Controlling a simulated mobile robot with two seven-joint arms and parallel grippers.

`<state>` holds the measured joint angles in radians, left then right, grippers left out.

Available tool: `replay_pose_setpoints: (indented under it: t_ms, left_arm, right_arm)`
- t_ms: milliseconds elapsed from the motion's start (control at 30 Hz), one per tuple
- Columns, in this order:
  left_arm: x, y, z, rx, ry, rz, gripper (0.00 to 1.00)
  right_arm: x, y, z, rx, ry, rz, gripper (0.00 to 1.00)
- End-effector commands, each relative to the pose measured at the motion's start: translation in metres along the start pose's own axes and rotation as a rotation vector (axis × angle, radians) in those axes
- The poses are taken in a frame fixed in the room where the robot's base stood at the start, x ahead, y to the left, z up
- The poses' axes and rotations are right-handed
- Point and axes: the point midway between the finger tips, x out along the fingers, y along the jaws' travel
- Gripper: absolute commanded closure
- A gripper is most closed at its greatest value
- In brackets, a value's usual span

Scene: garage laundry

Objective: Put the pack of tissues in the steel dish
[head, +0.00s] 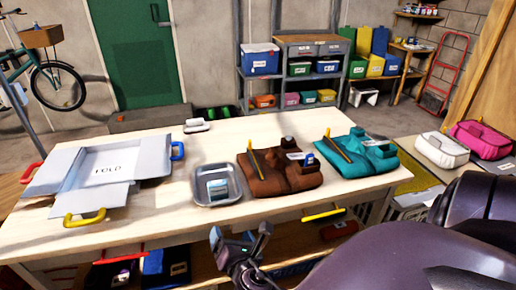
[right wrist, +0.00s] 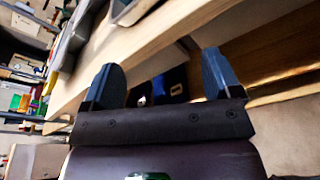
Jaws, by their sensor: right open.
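The steel dish (head: 233,174) is a shallow square tray on the front part of the wooden table. A small pale blue and white pack, which looks like the pack of tissues (head: 218,188), is inside the dish. My right gripper (head: 240,240) is in front of the table's front edge, nearer than the dish and apart from it. In the right wrist view its two fingers (right wrist: 160,80) are spread with nothing between them. My left gripper is not in view.
A grey folding board (head: 105,168) with coloured handles lies left of the dish. Brown (head: 275,180) and teal (head: 355,157) folded garments lie to the right. A small whitish item (head: 196,125) is at the back edge. Bins (head: 125,272) sit below the tabletop (head: 150,225).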

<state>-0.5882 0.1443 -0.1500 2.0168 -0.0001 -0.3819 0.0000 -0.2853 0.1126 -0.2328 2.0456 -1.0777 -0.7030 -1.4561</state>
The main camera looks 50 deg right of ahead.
Motion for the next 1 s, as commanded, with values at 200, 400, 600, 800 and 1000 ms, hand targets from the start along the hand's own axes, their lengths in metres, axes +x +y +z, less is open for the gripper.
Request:
replay_pose_setpoints:
  t_ms: [200,400,600,800,1000]
  left_arm:
    - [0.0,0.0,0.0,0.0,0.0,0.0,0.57]
    - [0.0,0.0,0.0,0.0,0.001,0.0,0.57]
    - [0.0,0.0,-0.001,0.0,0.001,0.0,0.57]
    - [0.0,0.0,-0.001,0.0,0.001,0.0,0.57]
    - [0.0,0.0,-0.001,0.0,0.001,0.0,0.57]
  right_arm:
    - [-0.023,-0.043,-0.046,0.664,0.231,-0.082,0.16]
    - [-0.051,-0.074,-0.075,1.306,0.369,-0.246,0.16]
    - [-0.077,-0.097,-0.091,1.885,0.415,-0.445,0.16]
    - [-0.091,-0.108,-0.096,2.2,0.407,-0.565,0.16]
    - [-0.093,-0.11,-0.097,2.258,0.403,-0.587,0.16]
